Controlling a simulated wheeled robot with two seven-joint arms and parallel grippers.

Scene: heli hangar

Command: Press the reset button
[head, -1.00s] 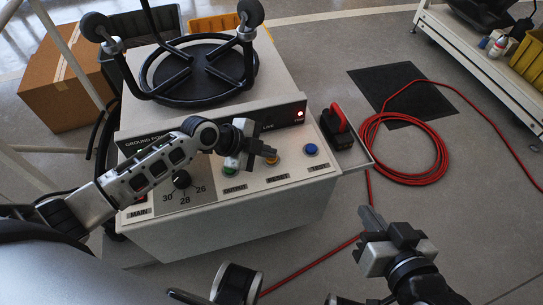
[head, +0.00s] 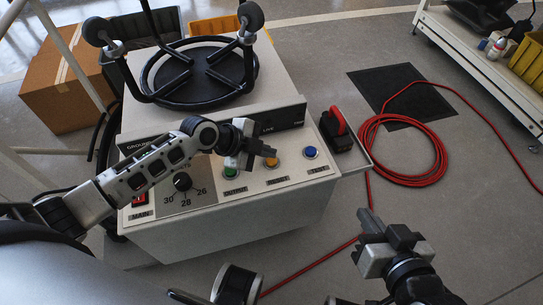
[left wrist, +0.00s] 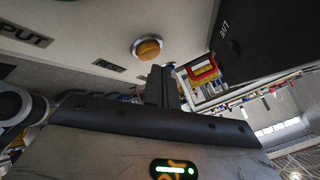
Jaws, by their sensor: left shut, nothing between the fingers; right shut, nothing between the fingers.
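The reset button is the orange-yellow round button (head: 272,163) on the sloping front panel of the white ground power unit, between the green output button (head: 230,170) and the blue test button (head: 311,152). In the left wrist view the same orange button (left wrist: 149,49) has a pale ring and stands clear of the dark fingers. My left gripper (head: 268,151) is shut and empty, its fingertips just over the reset button, with a small gap. My right gripper (head: 369,220) is shut and empty, in front of the unit at right, over the floor.
The unit's panel also carries a dial (head: 182,181) and a red main switch (head: 139,198). A side tray (head: 354,158) holds a black and red plug. A coiled red cable (head: 440,150) lies on the floor. A cardboard box (head: 60,85) stands behind left.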

